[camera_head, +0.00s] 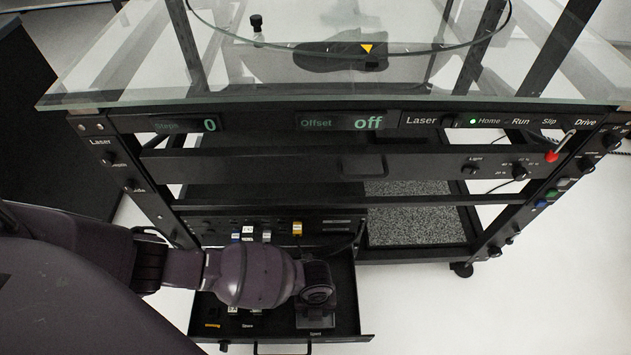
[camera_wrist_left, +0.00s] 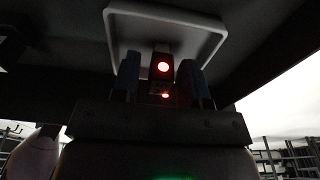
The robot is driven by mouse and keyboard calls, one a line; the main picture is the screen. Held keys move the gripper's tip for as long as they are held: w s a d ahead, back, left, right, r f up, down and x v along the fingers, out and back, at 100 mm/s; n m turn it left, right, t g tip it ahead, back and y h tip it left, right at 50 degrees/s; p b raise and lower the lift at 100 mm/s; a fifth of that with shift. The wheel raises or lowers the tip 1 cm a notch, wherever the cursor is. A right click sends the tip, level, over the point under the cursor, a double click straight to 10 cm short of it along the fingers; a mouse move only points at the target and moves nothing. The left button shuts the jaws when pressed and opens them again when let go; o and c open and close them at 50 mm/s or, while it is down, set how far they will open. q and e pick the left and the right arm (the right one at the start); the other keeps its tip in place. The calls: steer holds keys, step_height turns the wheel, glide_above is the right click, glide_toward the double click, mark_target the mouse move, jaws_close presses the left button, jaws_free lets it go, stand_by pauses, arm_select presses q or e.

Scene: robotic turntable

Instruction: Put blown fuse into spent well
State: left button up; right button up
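In the left wrist view, the blown fuse (camera_wrist_left: 162,66), a dark block with a glowing red light, is between the two fingers of my left gripper (camera_wrist_left: 160,78). It is too dark to tell whether the fingers touch it. The pale square rim of the spent well (camera_wrist_left: 214,42) surrounds the fuse and fingertips in this view; how deep the fuse sits is unclear. In the head view, my left wrist reaches down over the open drawer, covering most of the spent well (camera_head: 318,321) near its "Spent" label. The fingers and fuse are hidden there. My right gripper is not visible.
The open drawer (camera_head: 350,319) holds several fuses, including white-topped ones (camera_head: 248,232) and an orange one (camera_head: 297,229) at its back. A second labelled place (camera_head: 247,323) is left of the well. The rack frame (camera_head: 420,163) and glass top (camera_head: 180,84) stand above.

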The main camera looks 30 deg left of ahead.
arm_select(q)
steer(key=shift+o, duration=0.3)
steer(key=shift+r, duration=0.1)
step_height(320, 180, up, 12)
steer(key=w+p, duration=0.1)
steer(key=p, duration=0.3)
steer(key=shift+a+p, duration=0.4)
